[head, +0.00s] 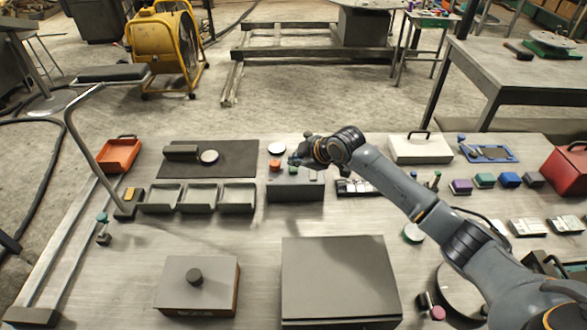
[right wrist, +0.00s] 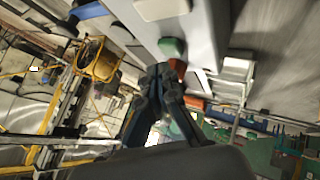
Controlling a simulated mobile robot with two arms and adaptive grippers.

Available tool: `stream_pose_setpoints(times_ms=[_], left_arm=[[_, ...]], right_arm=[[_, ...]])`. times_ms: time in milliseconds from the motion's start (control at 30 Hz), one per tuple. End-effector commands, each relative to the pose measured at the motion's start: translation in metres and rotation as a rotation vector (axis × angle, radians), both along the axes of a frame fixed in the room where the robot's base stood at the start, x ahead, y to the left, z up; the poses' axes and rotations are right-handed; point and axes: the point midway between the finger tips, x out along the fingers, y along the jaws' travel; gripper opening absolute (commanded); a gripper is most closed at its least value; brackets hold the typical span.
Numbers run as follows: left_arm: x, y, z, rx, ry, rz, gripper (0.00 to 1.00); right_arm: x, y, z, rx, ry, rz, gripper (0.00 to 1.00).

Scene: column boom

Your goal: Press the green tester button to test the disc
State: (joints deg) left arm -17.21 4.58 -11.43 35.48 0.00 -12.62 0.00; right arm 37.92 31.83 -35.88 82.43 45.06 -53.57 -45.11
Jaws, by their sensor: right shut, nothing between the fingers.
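The tester (head: 295,190) is a grey box near the middle of the table. The green button (head: 293,170) is on its top, right of an orange-red button (head: 275,165). My right gripper (head: 296,161) is shut and empty, its tips very close to the green button; contact cannot be told. In the right wrist view the shut fingertips (right wrist: 160,71) are just below the green button (right wrist: 172,47), beside the red one (right wrist: 179,68). A pale disc (head: 277,149) lies behind the tester. Another pale disc (head: 209,157) is on a dark mat. My left gripper is not in view.
Grey trays (head: 200,198) stand left of the tester. A lidded box (head: 340,278) and a box with a black knob (head: 197,290) are in front. A white box (head: 420,149) and several small coloured blocks are to the right. Bare table lies between trays and front boxes.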

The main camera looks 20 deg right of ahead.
Motion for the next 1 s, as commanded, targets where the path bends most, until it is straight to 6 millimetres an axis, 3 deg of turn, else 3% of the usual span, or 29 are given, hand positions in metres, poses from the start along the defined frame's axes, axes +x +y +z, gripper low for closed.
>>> stream_pose_setpoints(times_ms=[1000], left_arm=[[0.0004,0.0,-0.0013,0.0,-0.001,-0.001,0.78]], right_arm=[[-0.0001,0.0,-0.0085,0.0,0.0,0.0,0.0]])
